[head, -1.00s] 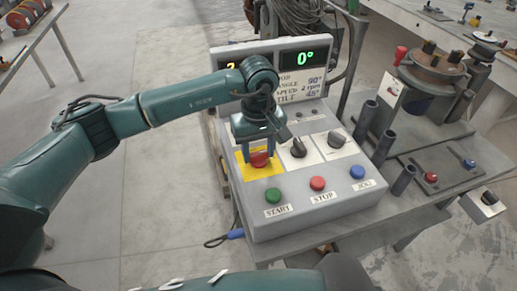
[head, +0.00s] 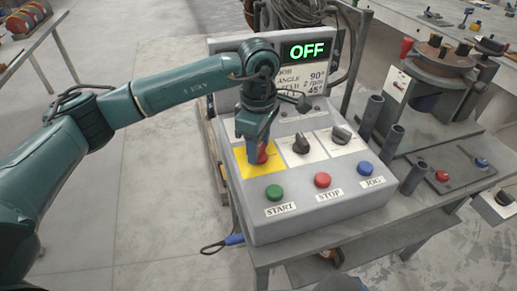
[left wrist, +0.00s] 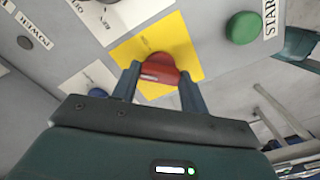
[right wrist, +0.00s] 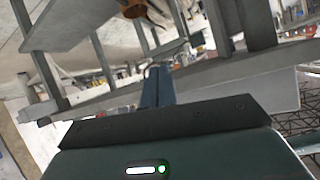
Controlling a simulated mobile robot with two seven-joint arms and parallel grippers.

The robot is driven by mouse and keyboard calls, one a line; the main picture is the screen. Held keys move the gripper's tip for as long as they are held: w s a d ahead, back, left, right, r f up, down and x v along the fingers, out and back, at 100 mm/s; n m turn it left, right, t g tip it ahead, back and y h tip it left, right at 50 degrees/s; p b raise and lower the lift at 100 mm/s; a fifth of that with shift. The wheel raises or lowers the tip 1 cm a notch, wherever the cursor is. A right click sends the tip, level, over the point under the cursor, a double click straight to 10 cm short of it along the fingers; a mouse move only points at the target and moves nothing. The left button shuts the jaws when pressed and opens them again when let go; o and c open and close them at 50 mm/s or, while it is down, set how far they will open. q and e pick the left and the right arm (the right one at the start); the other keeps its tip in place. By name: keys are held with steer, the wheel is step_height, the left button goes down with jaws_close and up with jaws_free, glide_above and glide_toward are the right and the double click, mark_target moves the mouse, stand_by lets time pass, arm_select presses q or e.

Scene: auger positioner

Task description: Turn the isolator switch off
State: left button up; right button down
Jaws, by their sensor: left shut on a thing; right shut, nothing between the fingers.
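The isolator switch is a red rotary knob (head: 262,153) on a yellow plate (head: 247,167) at the left of the sloped control box. My left gripper (head: 257,150) is on it from above. In the left wrist view the two fingers (left wrist: 158,85) stand on either side of the red knob (left wrist: 160,68) and are shut on it. The display (head: 307,50) reads OFF in green. My right gripper (right wrist: 158,85) shows only in the right wrist view, shut and empty, away from the control box.
Green START (head: 274,192), red STOP (head: 322,180) and blue JOG (head: 365,168) buttons line the box's front. Two black knobs (head: 301,144) sit right of the yellow plate. A positioner with upright tubes (head: 384,142) stands to the right on the bench.

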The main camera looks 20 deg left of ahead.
arm_select(q)
steer(key=n+b, duration=0.1)
steer(key=n, duration=0.3)
steer(key=shift+f+n+b, duration=0.1)
steer(key=shift+n+b, duration=0.2)
steer(key=shift+b, duration=0.1)
steer(key=shift+n+b, duration=0.5)
steer(key=shift+n, duration=1.3)
steer(key=o, duration=1)
step_height(320, 180, up, 13)
steer(key=shift+r, duration=0.2)
